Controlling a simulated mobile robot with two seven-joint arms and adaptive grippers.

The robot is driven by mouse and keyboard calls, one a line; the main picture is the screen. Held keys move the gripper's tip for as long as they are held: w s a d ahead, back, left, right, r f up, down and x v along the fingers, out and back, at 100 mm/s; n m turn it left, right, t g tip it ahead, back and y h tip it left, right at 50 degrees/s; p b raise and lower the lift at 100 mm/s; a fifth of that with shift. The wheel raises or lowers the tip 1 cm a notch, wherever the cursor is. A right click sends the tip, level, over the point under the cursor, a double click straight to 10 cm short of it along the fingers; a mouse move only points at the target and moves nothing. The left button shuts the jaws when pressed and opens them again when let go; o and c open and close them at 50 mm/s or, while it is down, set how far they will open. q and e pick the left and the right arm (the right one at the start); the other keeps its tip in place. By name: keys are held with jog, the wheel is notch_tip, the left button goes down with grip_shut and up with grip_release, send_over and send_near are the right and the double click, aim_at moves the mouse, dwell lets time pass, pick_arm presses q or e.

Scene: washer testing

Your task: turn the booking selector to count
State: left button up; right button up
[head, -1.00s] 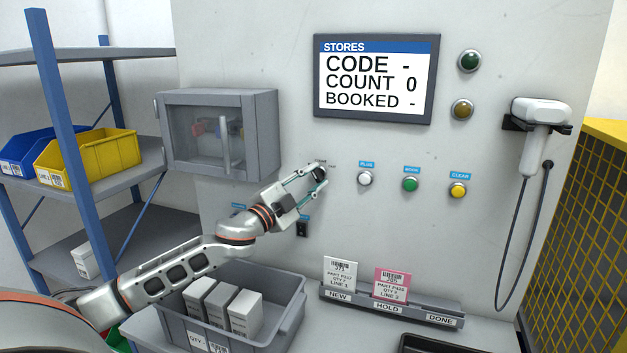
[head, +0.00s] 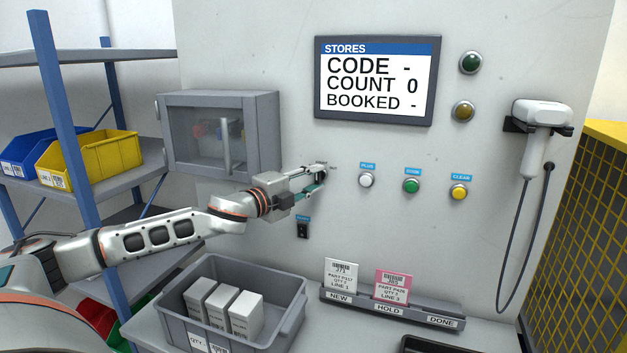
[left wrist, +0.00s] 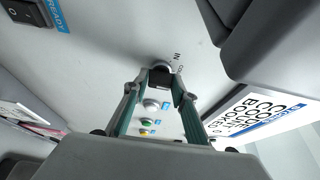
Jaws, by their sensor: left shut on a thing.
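The booking selector (left wrist: 161,68) is a dark knob on the grey wall panel. In the left wrist view it sits between my fingertips, with small lettering beside it that I cannot read fully. My left gripper (head: 321,178) reaches it from the left in the head view and hides most of it there. The left gripper (left wrist: 160,88) is shut on the selector knob. The screen (head: 376,80) reads code dash, count 0, booked dash. My right gripper is in neither view.
White (head: 366,180), green (head: 411,186) and yellow (head: 459,192) buttons lie right of the selector. A windowed cabinet (head: 255,135) juts out at upper left. A black rocker switch (head: 302,231) is below. A grey bin (head: 290,322) with white boxes stands under the arm.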

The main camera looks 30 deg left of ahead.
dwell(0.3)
pick_arm(q)
jog(key=o, duration=1.1)
jog(key=s+a, duration=0.1)
jog(key=s, duration=0.6)
jog(key=shift+s, duration=0.15)
dwell(0.4)
